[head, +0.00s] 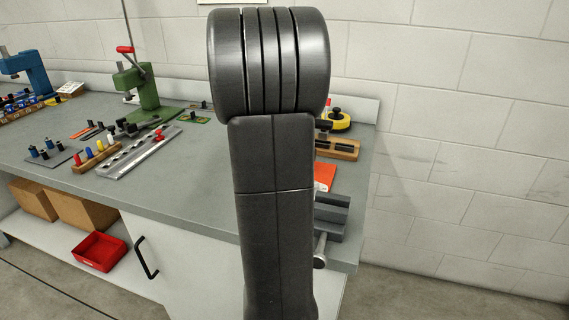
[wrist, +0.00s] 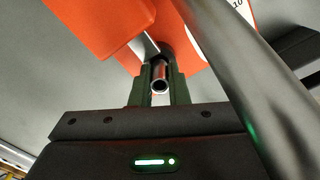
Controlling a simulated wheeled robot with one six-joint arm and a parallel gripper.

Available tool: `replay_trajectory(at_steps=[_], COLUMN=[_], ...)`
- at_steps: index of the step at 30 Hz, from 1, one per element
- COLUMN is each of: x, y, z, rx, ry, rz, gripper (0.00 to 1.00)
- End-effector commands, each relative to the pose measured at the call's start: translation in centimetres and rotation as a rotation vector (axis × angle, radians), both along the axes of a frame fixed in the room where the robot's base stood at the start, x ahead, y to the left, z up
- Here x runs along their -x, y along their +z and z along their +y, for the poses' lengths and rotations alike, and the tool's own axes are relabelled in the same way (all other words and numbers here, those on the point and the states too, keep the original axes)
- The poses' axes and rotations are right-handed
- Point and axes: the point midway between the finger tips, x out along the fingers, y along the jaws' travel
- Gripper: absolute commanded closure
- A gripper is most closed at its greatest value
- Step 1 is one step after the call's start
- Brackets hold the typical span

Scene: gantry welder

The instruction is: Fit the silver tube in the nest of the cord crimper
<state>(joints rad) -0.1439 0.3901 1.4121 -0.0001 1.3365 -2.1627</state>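In the wrist view, the silver tube (wrist: 159,76) stands between the two dark green fingers of my gripper (wrist: 162,88), with its hollow open end towards the camera. The fingers look shut on it. Just beyond the tube are orange-red bodies (wrist: 100,22) with a dark part between them, and the tube's far end is hidden there. I cannot tell whether these belong to the cord crimper, nor whether the tube touches a nest. In the head view my own arm hides my gripper and the tube. An orange item (head: 325,176) shows partly beside the arm on the bench.
A thick grey bar (wrist: 262,90) crosses close on the right in the wrist view. In the head view a grey vise (head: 331,217) stands at the bench's (head: 190,193) right edge. A green press (head: 135,90), a peg rack (head: 95,157) and a blue press (head: 32,70) stand left.

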Motion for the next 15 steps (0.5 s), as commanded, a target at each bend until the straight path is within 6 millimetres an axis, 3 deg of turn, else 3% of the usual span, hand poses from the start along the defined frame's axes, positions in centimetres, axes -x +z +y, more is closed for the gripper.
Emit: replay_trajectory(at_steps=[1,4,15], x=[0.29,0.26,0.11], y=[-0.71,-0.72,-0.64], z=[0.03,0.06,0.21], rx=[-0.001,-0.002,-0.005], ry=[-0.001,0.0,0.001], rz=[0.017,0.015,0.01], gripper=[0.79,0.6,0.6])
